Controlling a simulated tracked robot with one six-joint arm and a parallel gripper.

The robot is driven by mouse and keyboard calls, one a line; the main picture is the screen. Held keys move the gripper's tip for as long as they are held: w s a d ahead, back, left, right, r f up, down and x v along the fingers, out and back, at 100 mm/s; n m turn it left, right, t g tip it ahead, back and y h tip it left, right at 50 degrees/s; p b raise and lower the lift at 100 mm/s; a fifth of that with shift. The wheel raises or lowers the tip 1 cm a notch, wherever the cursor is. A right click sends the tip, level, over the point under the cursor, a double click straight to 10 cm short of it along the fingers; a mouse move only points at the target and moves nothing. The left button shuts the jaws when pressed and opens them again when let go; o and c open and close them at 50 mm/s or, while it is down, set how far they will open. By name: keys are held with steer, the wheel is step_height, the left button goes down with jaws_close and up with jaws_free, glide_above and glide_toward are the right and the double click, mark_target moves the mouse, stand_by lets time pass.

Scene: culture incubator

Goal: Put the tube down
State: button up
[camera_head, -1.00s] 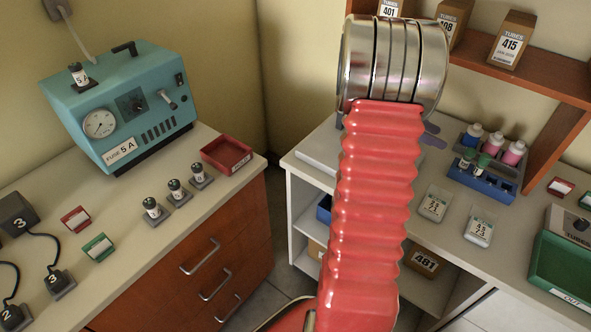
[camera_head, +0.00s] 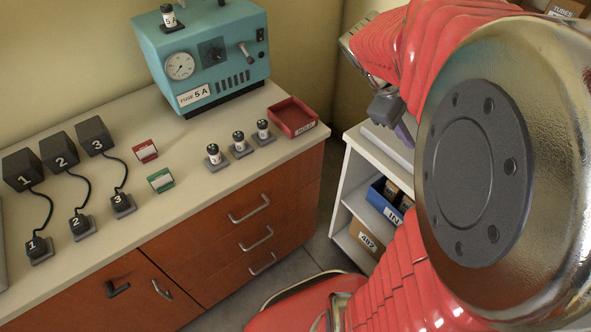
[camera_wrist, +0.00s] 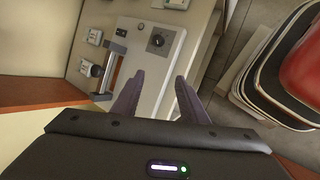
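My gripper shows in the wrist view (camera_wrist: 160,76) as two purple fingers held apart, with no tube visible between them. It is over a pale panel (camera_wrist: 150,75) with a black knob (camera_wrist: 157,40) and a lever (camera_wrist: 110,65). In the head view my gripper is small, beside the right-hand shelf unit, and partly hidden by my arm. No tube can be made out for certain. Small dark-capped cylinders stand on the left bench (camera_head: 213,153) (camera_head: 239,141) (camera_head: 263,129), and one (camera_head: 169,17) stands on the teal fuse box (camera_head: 205,55).
A red tray (camera_head: 294,117) is at the left bench's right end. Numbered dark blocks (camera_head: 60,152) are cabled to small plugs. Red (camera_head: 146,150) and green (camera_head: 160,180) tags lie nearby. A blue bin (camera_head: 384,205) and a box (camera_head: 367,240) sit in the shelf unit.

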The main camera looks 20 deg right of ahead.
steer(key=s+a+r+m+t+y, duration=0.2)
steer(key=a+m+t+y, duration=0.2)
steer(key=a, duration=2.6)
steer(key=t+y, duration=0.2)
steer(key=t, duration=0.1)
steer(key=shift+y, duration=0.4)
